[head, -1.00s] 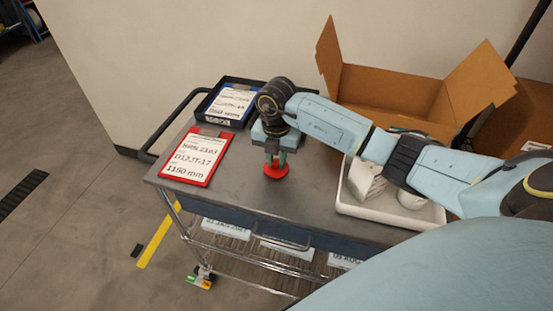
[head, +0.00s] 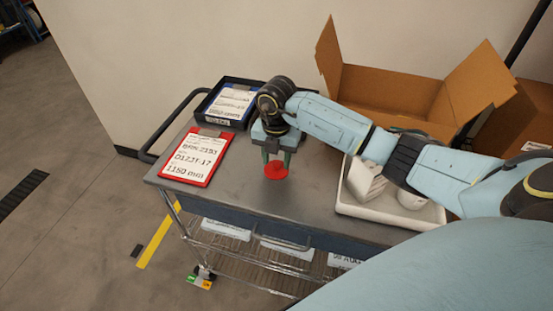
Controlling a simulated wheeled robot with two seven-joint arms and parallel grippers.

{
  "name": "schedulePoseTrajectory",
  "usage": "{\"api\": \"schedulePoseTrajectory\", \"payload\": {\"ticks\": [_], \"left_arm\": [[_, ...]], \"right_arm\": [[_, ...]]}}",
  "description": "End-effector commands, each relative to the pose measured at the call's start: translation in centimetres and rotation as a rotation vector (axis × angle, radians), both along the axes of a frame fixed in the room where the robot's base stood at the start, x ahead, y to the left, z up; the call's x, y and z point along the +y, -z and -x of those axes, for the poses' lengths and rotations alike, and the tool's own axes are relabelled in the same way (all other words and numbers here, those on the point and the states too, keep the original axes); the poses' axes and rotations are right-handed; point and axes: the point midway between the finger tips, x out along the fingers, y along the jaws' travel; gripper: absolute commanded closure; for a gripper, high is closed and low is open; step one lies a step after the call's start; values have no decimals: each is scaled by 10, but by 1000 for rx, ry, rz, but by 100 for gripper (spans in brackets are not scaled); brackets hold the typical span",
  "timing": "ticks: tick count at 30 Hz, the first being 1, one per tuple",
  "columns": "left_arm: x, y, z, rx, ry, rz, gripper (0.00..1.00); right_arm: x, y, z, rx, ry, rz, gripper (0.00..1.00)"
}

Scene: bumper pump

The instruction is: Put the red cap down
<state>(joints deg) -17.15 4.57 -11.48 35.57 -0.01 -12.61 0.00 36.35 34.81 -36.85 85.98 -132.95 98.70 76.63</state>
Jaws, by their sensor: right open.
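The red cap (head: 276,171) rests on the grey cart top (head: 235,205), near the middle of the cart. My right gripper (head: 277,158) points down directly over the cap. Its two fingers are spread apart, one at each side of the cap's upper part, and they do not grip it. Whether a fingertip still touches the cap is too small to tell. My left gripper is not in view.
A red clipboard (head: 194,158) lies left of the cap, with a dark tray (head: 228,103) behind it. A white tray (head: 385,212) holding white items stands to the right. An open cardboard box (head: 390,90) is behind. The cart top in front of the cap is clear.

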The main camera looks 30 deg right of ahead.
Motion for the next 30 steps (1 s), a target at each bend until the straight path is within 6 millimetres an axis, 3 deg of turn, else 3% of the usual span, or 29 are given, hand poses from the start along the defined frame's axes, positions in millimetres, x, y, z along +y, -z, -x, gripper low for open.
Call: {"api": "schedulePoseTrajectory", "payload": {"ticks": [9, 15, 21, 30], "left_arm": [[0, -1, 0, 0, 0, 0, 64], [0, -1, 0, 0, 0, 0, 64], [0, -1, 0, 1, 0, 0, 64], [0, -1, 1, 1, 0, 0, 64]], "right_arm": [[-1, -67, -1, -6, -1, 2, 59], [0, -100, -1, -3, 0, 0, 59], [0, -113, 0, 0, 1, 0, 59], [0, -114, 0, 1, 1, 1, 59]]}}
